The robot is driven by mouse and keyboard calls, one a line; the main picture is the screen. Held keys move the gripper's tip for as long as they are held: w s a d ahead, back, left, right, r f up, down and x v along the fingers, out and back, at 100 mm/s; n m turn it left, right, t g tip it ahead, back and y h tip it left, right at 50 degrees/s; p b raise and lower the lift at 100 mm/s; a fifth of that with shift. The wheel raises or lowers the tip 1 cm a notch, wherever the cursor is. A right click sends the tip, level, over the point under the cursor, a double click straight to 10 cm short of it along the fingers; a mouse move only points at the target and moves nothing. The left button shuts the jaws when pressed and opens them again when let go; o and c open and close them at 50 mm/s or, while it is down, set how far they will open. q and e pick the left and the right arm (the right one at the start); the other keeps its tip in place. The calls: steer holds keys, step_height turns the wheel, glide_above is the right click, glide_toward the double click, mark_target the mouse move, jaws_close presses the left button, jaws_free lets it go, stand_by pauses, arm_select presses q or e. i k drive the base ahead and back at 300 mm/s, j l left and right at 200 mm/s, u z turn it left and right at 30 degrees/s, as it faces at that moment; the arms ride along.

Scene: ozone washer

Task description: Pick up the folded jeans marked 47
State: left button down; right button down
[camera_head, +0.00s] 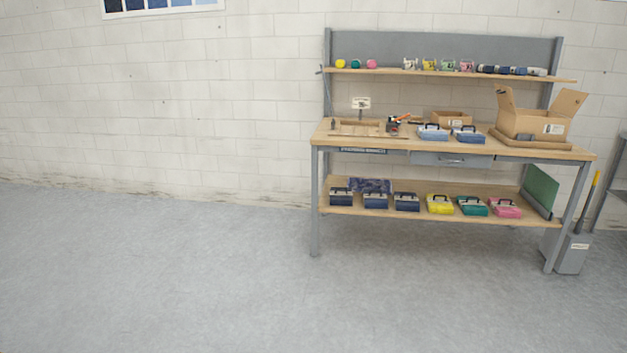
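I can make out no folded jeans and no number 47. A dark blue-purple patterned thing (371,185), perhaps cloth, lies at the back of the lower shelf of a workbench (330,131); it is too small to identify. Several small dark blue rolls or blocks (502,70) lie at the right of the top shelf, also too small to tell. Neither of my grippers is in view.
Handled cases, including a yellow one (439,204) and a pink one (505,208), line the lower shelf. An open cardboard box (530,122) and two blue cases (433,132) stand on the bench top. A grey bin (572,253) stands at right. The floor (180,270) is clear.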

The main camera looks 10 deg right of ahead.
mark_target(461, 135)
steer(key=i, duration=2.05)
steer(key=i+z, duration=0.4)
steer(key=i+j+z, duration=0.3)
steer(key=i+z, duration=0.15)
steer(key=i+j+z, duration=1)
steer(key=j+z, duration=0.25)
steer(key=j, duration=0.15)
